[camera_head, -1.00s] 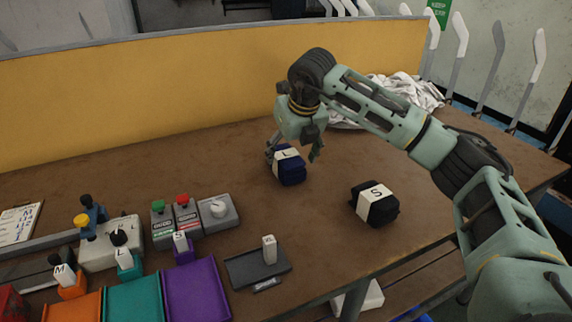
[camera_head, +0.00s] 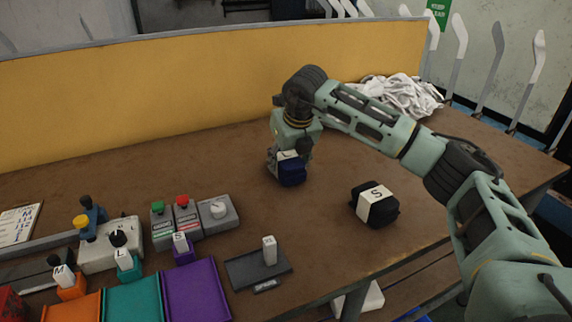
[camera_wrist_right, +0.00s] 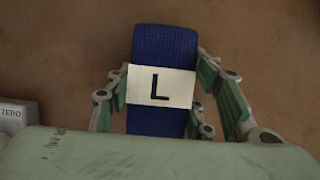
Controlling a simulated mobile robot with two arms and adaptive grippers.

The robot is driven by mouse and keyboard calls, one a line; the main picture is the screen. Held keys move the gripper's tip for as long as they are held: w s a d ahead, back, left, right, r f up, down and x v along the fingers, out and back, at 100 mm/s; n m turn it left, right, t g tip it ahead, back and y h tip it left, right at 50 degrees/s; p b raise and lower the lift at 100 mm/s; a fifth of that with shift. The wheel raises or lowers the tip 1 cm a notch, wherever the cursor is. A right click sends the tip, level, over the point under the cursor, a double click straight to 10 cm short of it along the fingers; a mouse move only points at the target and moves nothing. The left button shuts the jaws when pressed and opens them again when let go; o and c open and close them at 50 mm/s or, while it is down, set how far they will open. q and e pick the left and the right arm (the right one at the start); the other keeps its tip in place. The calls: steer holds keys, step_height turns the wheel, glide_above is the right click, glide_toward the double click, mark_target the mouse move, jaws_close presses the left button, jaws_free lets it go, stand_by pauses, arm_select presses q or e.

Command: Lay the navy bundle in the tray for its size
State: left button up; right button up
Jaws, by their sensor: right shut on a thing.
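The navy bundle (camera_head: 291,172) has a cream band with the letter L, which reads clearly in the right wrist view (camera_wrist_right: 162,52). It sits on the brown table near the middle. My right gripper (camera_head: 289,165) comes down over it from above, and its fingers (camera_wrist_right: 164,100) are closed against both sides of the bundle. Three trays stand at the front left: orange (camera_head: 72,308), teal (camera_head: 134,298) and purple (camera_head: 197,292). A tag with M (camera_head: 64,275) stands behind the orange tray and one with S (camera_head: 180,241) behind the purple. The teal tray's tag (camera_head: 124,258) is too small to read.
A black bundle banded S (camera_head: 376,204) lies to the right. A dark flat plate (camera_head: 257,266) with a white tagged post lies right of the purple tray. Button boxes (camera_head: 187,218) stand behind the trays. White cloth (camera_head: 403,95) lies at the back. A yellow panel (camera_head: 200,90) borders the table.

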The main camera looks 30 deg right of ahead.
mark_target(285, 154)
steer(key=c, duration=0.4)
steer(key=shift+o, duration=0.2)
steer(key=shift+r, duration=0.1)
steer(key=shift+r, duration=0.3)
step_height(285, 154, up, 4)
steer(key=shift+w+f, duration=0.1)
steer(key=shift+f, duration=0.1)
arm_select(q)
steer(key=shift+s+d+f+p, duration=0.1)
steer(key=shift+s+f+p, duration=0.2)
steer(key=shift+s+f, duration=0.5)
arm_select(e)
steer(key=s+d+r, duration=0.6)
steer(key=s+d, duration=0.1)
steer(key=d, duration=0.2)
steer(key=shift+s+r, duration=0.2)
steer(key=shift+r, duration=0.1)
